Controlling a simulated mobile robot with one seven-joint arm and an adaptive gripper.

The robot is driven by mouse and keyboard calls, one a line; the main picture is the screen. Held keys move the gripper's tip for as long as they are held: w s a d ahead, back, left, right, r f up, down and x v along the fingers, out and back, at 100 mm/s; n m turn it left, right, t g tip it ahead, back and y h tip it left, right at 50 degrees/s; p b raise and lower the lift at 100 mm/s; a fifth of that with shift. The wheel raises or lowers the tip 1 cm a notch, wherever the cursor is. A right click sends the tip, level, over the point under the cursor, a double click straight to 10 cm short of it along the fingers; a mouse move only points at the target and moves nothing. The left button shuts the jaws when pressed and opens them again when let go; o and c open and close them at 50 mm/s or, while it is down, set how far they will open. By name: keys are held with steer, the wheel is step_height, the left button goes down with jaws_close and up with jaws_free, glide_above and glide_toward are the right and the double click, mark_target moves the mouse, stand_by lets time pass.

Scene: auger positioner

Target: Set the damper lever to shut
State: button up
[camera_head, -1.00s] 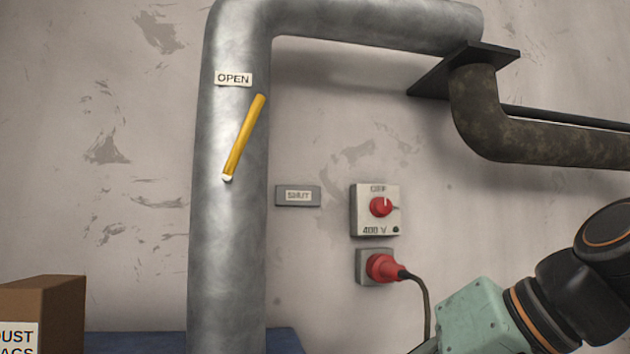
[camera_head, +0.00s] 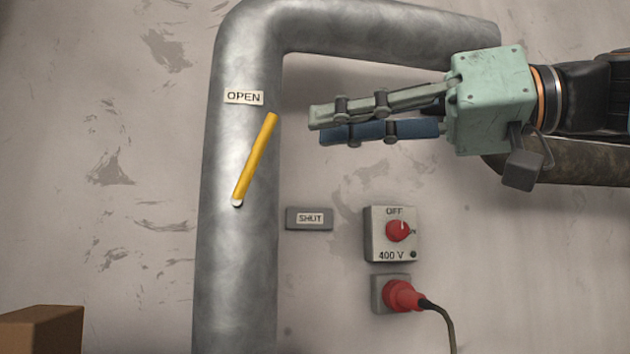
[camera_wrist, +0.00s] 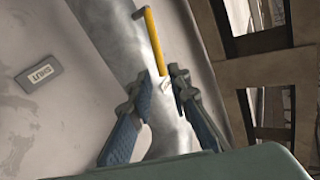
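The yellow damper lever (camera_head: 255,158) sits on the grey duct (camera_head: 238,270). It runs from a white pivot up and slightly right, its free end just right of and below the OPEN label (camera_head: 243,97). The SHUT label (camera_head: 309,218) is on a grey plate on the wall, right of and below the pivot. My gripper (camera_head: 315,128) points left, to the right of the lever's free end and apart from it. In the wrist view my gripper (camera_wrist: 155,82) is open and empty, with the lever (camera_wrist: 154,40) beyond the fingertips, running upward between them.
A 400 V switch box (camera_head: 391,234) with a red knob and a red plug (camera_head: 403,296) with a cable are on the wall below my gripper. A brown box (camera_head: 42,330) stands at lower left. The wall left of the duct is clear.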

mark_target(270, 135)
steer(key=x, duration=0.7)
steer(key=shift+w+a+f+p, duration=0.1)
steer(key=shift+w+a+p, duration=0.1)
steer(key=shift+a+p, duration=0.15)
steer(key=shift+c, duration=0.2)
jaws_close()
